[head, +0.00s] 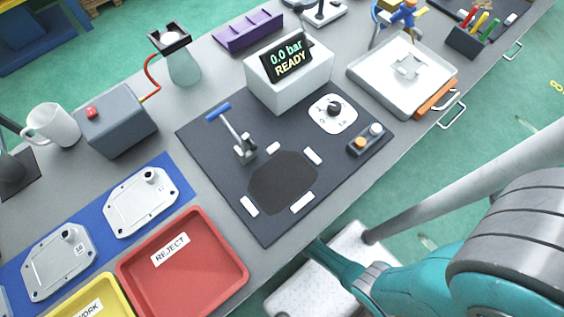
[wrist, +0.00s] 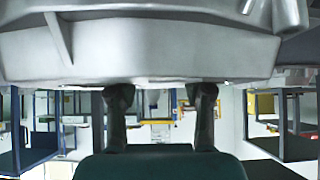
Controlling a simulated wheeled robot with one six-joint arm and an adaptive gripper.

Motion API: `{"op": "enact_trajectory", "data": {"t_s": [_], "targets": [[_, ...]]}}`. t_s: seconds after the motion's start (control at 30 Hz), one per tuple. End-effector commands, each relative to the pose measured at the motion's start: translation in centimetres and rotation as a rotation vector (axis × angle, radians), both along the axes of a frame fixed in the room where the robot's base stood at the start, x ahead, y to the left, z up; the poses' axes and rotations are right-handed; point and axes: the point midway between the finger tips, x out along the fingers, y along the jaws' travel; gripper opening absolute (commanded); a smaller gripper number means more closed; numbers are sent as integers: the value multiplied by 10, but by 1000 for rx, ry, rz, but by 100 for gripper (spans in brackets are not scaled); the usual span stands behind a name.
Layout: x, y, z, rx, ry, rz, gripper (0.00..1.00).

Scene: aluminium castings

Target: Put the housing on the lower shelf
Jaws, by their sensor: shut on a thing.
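The housing (wrist: 150,48) is a large silver-grey casting with ribs, and it fills the top of the wrist view. My gripper (wrist: 162,98) shows there as two dark fingers reaching up to the housing's lower edge, and it is shut on it. The fingertips are partly hidden against the casting. In the head view my teal arm is at the lower right; neither the gripper nor the held housing can be made out there. I cannot pick out the lower shelf in either view.
The grey bench holds a dark fixture plate (head: 222,175), a white READY box (head: 290,85), a red REJECT tray (head: 135,270), a yellow tray (head: 122,291) and flat castings (head: 140,203) on a blue mat. A white tray (head: 365,75) stands farther right.

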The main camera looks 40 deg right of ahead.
Motion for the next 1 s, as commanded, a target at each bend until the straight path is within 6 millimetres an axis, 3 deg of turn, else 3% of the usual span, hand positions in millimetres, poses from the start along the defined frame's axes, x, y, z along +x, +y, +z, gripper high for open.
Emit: {"op": "enact_trajectory", "data": {"t_s": [0.37,0.4,0.5,1.0], "targets": [[3,0,-4,-1,-5,1,0],[2,0,-4,0,-5,0,61],[2,0,-4,0,-4,0,80],[-8,0,-1,0,2,0,80]]}}
